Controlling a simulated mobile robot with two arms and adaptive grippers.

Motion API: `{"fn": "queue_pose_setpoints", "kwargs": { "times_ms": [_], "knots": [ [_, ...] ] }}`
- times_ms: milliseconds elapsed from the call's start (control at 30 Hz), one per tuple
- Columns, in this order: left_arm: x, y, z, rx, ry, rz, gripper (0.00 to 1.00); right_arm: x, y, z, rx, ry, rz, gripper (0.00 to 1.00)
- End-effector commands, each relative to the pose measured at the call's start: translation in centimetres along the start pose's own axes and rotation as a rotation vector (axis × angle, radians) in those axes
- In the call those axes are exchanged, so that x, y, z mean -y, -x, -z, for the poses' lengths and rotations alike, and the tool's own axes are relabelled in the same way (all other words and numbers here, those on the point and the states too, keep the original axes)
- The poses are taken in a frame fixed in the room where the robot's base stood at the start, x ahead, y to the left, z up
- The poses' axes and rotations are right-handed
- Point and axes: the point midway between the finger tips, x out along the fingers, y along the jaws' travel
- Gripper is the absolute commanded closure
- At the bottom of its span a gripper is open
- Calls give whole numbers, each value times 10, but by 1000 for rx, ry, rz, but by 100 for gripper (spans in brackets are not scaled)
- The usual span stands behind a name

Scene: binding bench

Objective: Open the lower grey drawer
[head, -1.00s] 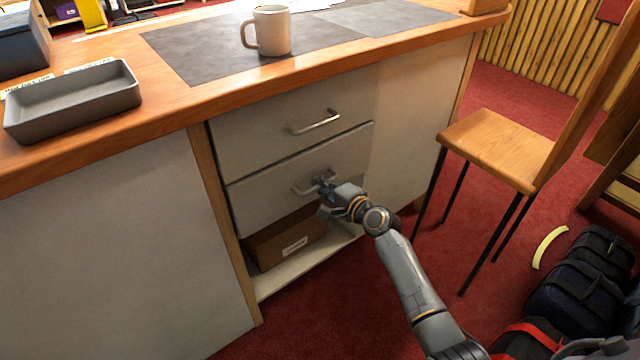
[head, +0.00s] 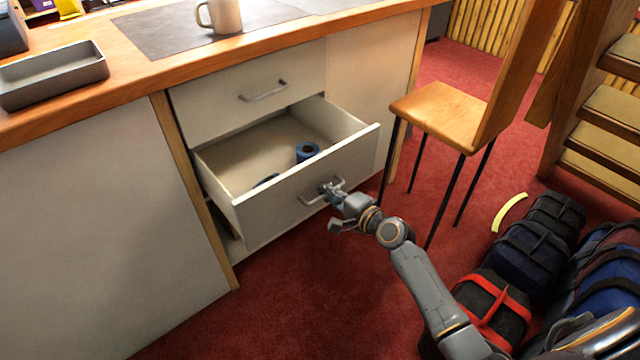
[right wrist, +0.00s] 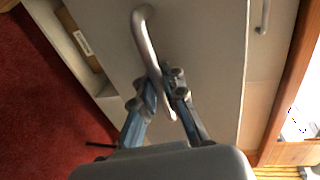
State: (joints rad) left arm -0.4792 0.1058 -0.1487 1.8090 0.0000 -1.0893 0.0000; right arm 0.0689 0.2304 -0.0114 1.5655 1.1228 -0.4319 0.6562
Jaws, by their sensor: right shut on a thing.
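The lower grey drawer (head: 262,204) stands pulled well out of the bench in the head view. Inside it lie a blue roll (head: 306,151) and another blue item (head: 266,180), partly hidden by the drawer front. My right gripper (head: 329,190) is shut on the drawer's metal handle (head: 312,199). In the right wrist view, the fingers (right wrist: 165,88) close around the handle bar (right wrist: 146,38) in front of the drawer front (right wrist: 205,60). The upper drawer (head: 245,85) above is shut. My left gripper is not in view.
A wooden chair (head: 445,112) stands right of the drawer. Several dark bags (head: 530,250) lie on the red carpet at the right. A grey tray (head: 55,80) and a mug (head: 226,16) are on the bench top. Carpet before the drawer is clear.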

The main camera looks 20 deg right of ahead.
Motion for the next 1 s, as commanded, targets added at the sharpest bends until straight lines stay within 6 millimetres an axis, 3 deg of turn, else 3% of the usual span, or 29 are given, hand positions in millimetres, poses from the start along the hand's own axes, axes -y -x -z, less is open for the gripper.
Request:
{"fn": "queue_pose_setpoints", "kwargs": {
  "times_ms": [233, 667, 700, 767, 1000],
  "knots": [
    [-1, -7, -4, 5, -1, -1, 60, -3, 20, 0, 0, 1, 1, 100],
    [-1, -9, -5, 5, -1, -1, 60, -3, 23, 0, -1, 0, 3, 100],
    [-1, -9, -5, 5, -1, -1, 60, -3, 23, 0, -1, 0, 3, 90],
    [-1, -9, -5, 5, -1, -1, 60, -3, 23, 0, -1, 0, 3, 81],
    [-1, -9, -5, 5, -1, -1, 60, -4, 23, 0, -1, 0, 2, 81]
  ]
}}
